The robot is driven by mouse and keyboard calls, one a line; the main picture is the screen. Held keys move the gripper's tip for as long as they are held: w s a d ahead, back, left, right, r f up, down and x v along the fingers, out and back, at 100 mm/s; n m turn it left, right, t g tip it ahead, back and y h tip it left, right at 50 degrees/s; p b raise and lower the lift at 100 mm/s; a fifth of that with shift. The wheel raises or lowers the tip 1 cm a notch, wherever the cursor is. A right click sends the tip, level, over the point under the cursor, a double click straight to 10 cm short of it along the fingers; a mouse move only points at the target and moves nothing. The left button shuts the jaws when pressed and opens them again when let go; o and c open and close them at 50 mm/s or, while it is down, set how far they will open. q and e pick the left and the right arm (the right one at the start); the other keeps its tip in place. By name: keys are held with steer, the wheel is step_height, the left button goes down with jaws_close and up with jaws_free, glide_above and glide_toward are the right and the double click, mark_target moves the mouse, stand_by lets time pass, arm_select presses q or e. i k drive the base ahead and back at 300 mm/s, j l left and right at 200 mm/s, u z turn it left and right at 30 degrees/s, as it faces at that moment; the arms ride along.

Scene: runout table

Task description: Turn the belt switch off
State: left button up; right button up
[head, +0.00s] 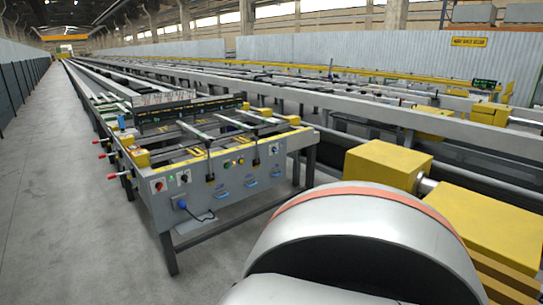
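The grey front panel (236,184) of the runout table carries several controls. A small pale plate with a dark knob (183,178) sits near its left end, next to a red button (159,186). Another pale plate with a knob (274,149) is near the right end. Green and yellow buttons (233,162) lie between them. The labels are too small to read, so I cannot tell which control is the belt switch or its position. Neither of my grippers shows. A rounded pale part with an orange band, likely my own arm, fills the bottom right.
Red-tipped handles (106,155) stick out on the table's left side. Yellow blocks (387,165) stand at the right. The concrete floor (62,205) at the left is clear.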

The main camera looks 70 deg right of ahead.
mark_target(158, 186)
steer(key=z, duration=1.9)
steer(key=i+u, duration=0.1)
steer(key=i, duration=0.55)
steer(key=i+l, duration=0.15)
steer(key=i, duration=0.5)
steer(key=i+l+u, duration=0.15)
steer(key=i, duration=0.5)
steer(key=i+l, duration=0.1)
steer(key=i, duration=0.55)
steer(key=u, duration=0.05)
